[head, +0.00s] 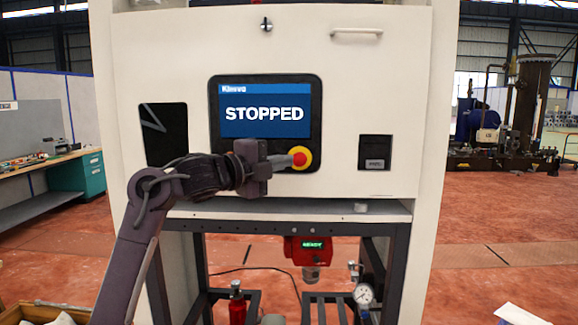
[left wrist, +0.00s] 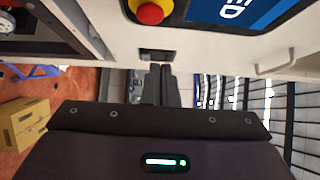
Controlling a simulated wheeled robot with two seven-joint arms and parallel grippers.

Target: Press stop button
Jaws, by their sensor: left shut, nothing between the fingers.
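The stop button (head: 300,157) is a red knob on a yellow ring, at the lower right of the screen on the white machine front. In the left wrist view the button (left wrist: 150,13) shows at the top edge. The screen (head: 265,115) reads "STOPPED"; part of it (left wrist: 235,10) shows in the left wrist view. My left gripper (head: 290,161) is shut and empty, with its tip just left of the button and overlapping its edge. I cannot tell whether it touches. The fingers (left wrist: 165,80) also show in the left wrist view. My right gripper is not in view.
A dark window (head: 163,134) and a small dark panel (head: 375,152) flank the screen. A handle (head: 356,31) is above. A cardboard box (left wrist: 25,122) lies on the floor.

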